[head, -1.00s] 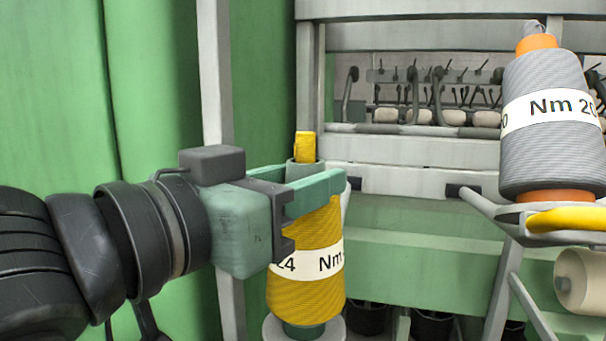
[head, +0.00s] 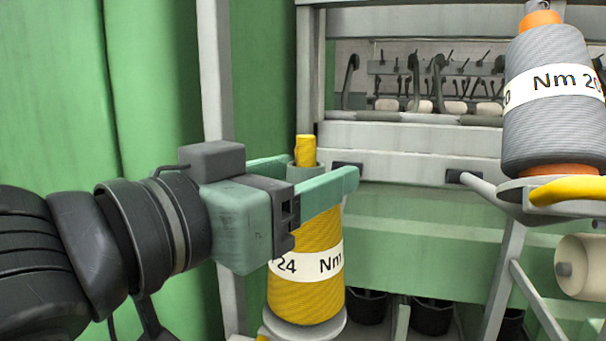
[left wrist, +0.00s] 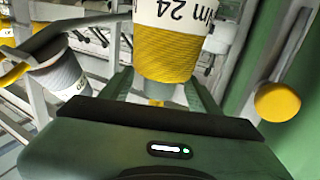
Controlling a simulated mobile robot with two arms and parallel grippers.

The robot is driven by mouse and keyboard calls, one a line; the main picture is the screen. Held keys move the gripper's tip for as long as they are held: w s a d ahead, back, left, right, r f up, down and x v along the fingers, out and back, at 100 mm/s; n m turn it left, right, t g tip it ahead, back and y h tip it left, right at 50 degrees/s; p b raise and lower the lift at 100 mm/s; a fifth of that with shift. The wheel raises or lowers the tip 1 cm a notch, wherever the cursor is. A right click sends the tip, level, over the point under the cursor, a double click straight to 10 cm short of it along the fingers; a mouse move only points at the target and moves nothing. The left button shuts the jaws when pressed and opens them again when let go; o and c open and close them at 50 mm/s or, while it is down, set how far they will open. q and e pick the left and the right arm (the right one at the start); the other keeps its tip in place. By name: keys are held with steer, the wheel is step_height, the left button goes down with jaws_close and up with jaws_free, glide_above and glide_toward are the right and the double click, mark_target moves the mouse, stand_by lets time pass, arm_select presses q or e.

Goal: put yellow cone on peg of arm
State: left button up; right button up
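The yellow cone (head: 305,295), with a white "Nm 24" band, stands upright over a pale round disc (head: 335,325). A yellow stub (head: 305,150) rises from the grey-green core at its top. My left gripper (head: 318,170) is open, its two green fingers on either side of the cone's upper part. In the left wrist view the cone (left wrist: 165,55) lies between the spread fingers (left wrist: 160,95), with gaps beside its narrow end. The arm beneath the disc is mostly hidden. My right gripper is not in view.
A grey cone (head: 545,130) with an orange core sits on a grey arm (head: 500,195) with a yellow part at right. A cream roller (head: 585,268) is below it. The green machine frame (head: 430,225) lies behind; a green panel (head: 150,90) fills the left.

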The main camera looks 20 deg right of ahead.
arm_select(q)
steer(key=shift+f, duration=0.1)
steer(key=shift+s+a, duration=0.2)
steer(key=shift+a, duration=0.1)
steer(key=b+v, duration=0.2)
steer(key=v, duration=0.5)
steer(key=shift+a, duration=0.1)
